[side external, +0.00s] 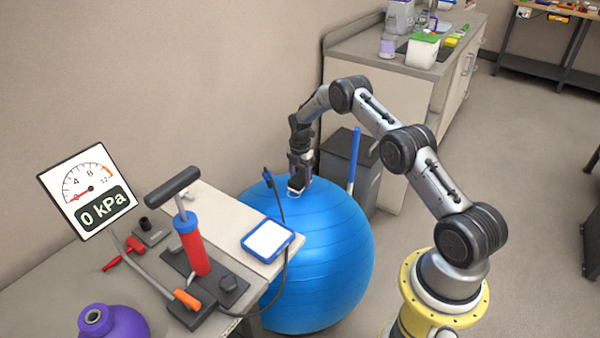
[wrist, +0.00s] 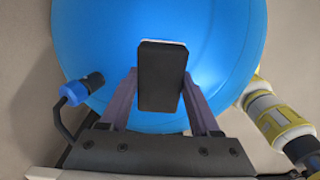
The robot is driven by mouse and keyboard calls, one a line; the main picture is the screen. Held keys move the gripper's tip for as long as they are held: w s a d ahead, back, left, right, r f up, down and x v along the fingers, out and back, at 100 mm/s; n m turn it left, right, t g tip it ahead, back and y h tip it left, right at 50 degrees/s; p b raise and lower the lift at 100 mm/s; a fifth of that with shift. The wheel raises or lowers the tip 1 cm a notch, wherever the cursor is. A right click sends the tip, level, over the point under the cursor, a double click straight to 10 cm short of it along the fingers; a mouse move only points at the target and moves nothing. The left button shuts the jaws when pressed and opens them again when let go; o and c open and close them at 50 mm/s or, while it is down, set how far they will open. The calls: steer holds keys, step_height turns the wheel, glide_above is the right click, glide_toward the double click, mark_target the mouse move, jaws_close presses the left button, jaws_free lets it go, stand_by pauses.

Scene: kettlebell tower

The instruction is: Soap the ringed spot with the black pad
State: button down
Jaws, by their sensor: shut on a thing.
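The big blue ball (side external: 330,255) stands on the floor beside the bench; it fills the upper wrist view (wrist: 215,50). My gripper (side external: 298,180) is over the top of the ball, pointing down. In the wrist view its two fingers (wrist: 160,90) are closed on the sides of the black pad (wrist: 160,78), which has a thin pale edge at its far end. The pad is at or just above the ball; I cannot tell if it touches. A small pale mark (side external: 294,190) shows under the gripper; I cannot tell if it is the ring or the pad's edge.
A hose connector (side external: 267,174) meets the ball left of my gripper. The bench holds a blue-rimmed white tray (side external: 268,240), a red pump (side external: 194,250), a gauge (side external: 90,190) reading 0 kPa and a purple object (side external: 112,323). A dark bin (side external: 340,150) stands behind the ball.

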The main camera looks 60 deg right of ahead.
mark_target(288, 200)
steer(key=shift+a+f, duration=0.5)
steer(key=shift+f, duration=0.1)
steer(key=shift+a+f, duration=0.1)
steer(key=shift+a, duration=2.95)
steer(key=shift+d, duration=3.4)
steer(key=shift+d+r, duration=0.2)
steer(key=shift+d, duration=0.05)
steer(key=shift+a+r, duration=0.1)
steer(key=shift+r, duration=3.8)
